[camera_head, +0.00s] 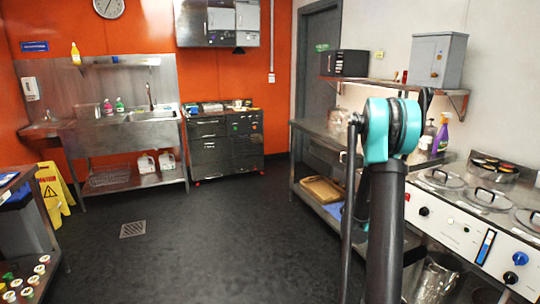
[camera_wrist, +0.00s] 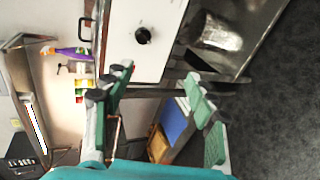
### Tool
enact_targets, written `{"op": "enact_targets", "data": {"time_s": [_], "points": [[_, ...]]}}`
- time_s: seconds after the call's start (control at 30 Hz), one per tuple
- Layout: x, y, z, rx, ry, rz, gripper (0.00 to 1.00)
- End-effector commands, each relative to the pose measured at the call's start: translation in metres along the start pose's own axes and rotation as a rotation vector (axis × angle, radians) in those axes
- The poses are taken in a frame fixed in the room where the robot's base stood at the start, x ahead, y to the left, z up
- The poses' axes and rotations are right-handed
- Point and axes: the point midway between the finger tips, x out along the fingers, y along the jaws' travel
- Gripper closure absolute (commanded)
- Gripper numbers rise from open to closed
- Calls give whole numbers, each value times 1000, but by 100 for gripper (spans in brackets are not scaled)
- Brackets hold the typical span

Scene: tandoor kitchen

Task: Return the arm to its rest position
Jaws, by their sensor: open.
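In the wrist view my gripper (camera_wrist: 160,82) is open, with its two green-padded fingers spread apart. Nothing is held between them. In the head view my arm stands upright right of the middle, with a teal and black joint at its top. The gripper itself cannot be made out in the head view. Beyond the fingers, the wrist view is turned sideways and shows the white front of the cooking counter with a black knob (camera_wrist: 143,36).
The white cooking counter (camera_head: 445,230) with lidded wells stands right of my arm. A steel bench (camera_head: 335,137) and a wall shelf (camera_head: 385,84) holding a grey box (camera_head: 437,60) are behind it. A yellow wet-floor sign (camera_head: 54,192) stands left. The middle floor is clear.

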Motion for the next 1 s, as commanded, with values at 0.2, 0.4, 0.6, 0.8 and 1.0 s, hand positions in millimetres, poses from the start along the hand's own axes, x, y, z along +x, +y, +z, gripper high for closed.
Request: {"op": "enact_targets", "data": {"time_s": [0.2, 0.4, 0.6, 0.8, 1.0], "points": [[-70, -18, 18, 159, 57, -182, 43], [-134, -46, 39, 292, 94, -360, 43], [-201, -82, 64, 412, 117, -547, 43], [-267, -126, 91, 517, 128, -742, 43], [-326, -168, 118, 598, 125, -925, 43]]}}
